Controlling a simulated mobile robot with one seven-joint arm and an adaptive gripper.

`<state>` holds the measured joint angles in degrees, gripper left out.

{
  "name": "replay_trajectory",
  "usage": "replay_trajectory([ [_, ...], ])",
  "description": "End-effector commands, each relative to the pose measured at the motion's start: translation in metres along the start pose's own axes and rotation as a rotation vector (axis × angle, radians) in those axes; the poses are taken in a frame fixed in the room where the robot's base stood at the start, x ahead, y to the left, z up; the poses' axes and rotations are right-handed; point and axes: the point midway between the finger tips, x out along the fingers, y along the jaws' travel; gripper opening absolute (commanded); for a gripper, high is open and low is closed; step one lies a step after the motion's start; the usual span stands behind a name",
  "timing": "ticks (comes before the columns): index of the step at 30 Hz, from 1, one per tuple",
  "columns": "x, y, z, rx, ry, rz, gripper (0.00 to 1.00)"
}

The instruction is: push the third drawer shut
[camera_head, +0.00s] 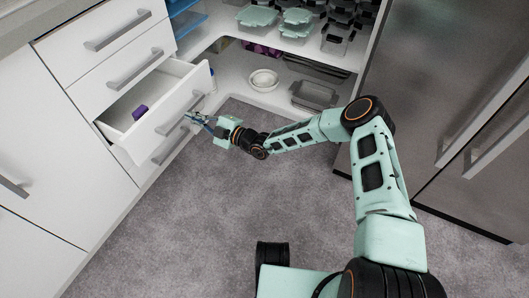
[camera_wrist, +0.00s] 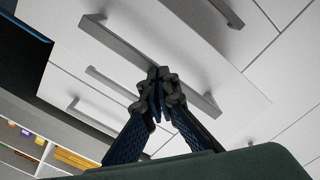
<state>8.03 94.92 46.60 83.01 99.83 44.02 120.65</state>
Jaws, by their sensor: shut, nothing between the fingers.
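The third drawer (camera_head: 125,145) is pulled out from the white cabinet, and a purple item (camera_head: 140,112) lies inside it. Its white front faces my arm and bears a grey bar handle. My gripper (camera_head: 190,119) is at this front, near the handle. In the wrist view the shut, empty fingertips (camera_wrist: 157,82) overlap the long grey handle (camera_wrist: 120,45). I cannot tell whether they touch it or the drawer front. The fingers hide part of the handle.
Two shut drawers, with handles (camera_head: 118,30) and (camera_head: 135,68), are above the open one. Another drawer handle (camera_head: 170,146) is below. Open shelves hold a white bowl (camera_head: 264,80) and containers (camera_head: 257,16). A steel fridge (camera_head: 430,75) stands right. The grey floor (camera_head: 190,225) is clear.

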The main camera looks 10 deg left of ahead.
Motion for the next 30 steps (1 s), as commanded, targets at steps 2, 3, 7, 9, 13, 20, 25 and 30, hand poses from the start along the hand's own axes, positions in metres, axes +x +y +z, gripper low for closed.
replay_trajectory([
  [2, 0.008, -0.001, 0.000, 0.000, 0.001, 0.001, 0.00],
  [3, 0.013, -0.001, 0.001, -0.001, 0.001, 0.000, 0.00],
  [7, 0.026, -0.001, 0.000, -0.001, 0.001, 0.001, 0.00],
  [9, 0.033, -0.001, -0.001, -0.001, 0.002, 0.001, 0.00],
  [13, 0.046, 0.000, 0.000, -0.001, 0.001, 0.000, 0.00],
  [20, 0.069, -0.001, -0.001, -0.001, 0.002, 0.000, 0.00],
  [25, 0.086, -0.001, -0.001, -0.002, 0.001, 0.000, 0.00],
  [30, 0.103, -0.001, 0.000, 0.000, 0.001, 0.001, 0.00],
])
